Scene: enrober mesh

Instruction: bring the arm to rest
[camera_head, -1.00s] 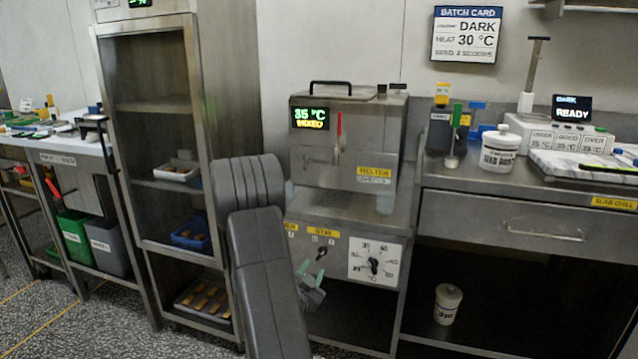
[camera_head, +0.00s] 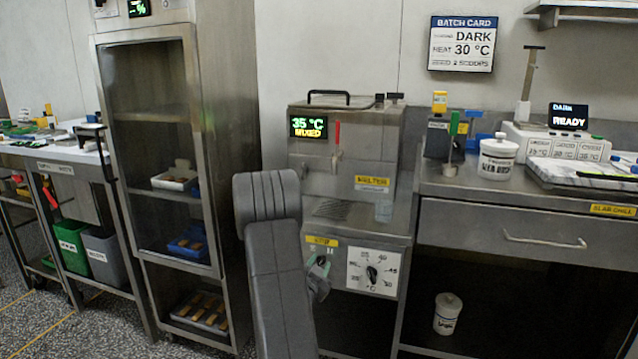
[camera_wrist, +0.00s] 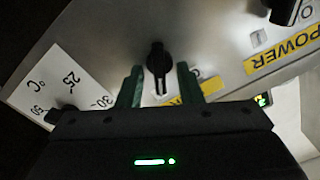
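My arm (camera_head: 275,265) reaches up in the middle of the head view, bent, in front of the melter (camera_head: 345,150). My gripper (camera_head: 320,265) is at the melter's lower front panel, partly hidden behind the arm. In the wrist view my gripper (camera_wrist: 160,83) is open, with its two green fingertips apart. A black knob (camera_wrist: 158,60) on the panel shows between the fingertips; I cannot tell whether they touch it. Nothing is held.
A temperature dial (camera_head: 372,272) is right of the gripper. A steel rack with trays (camera_head: 200,312) stands left. The counter (camera_head: 520,190) at right holds a white tub (camera_head: 497,158); another tub (camera_head: 447,314) is below. Floor (camera_head: 85,330) shows at lower left.

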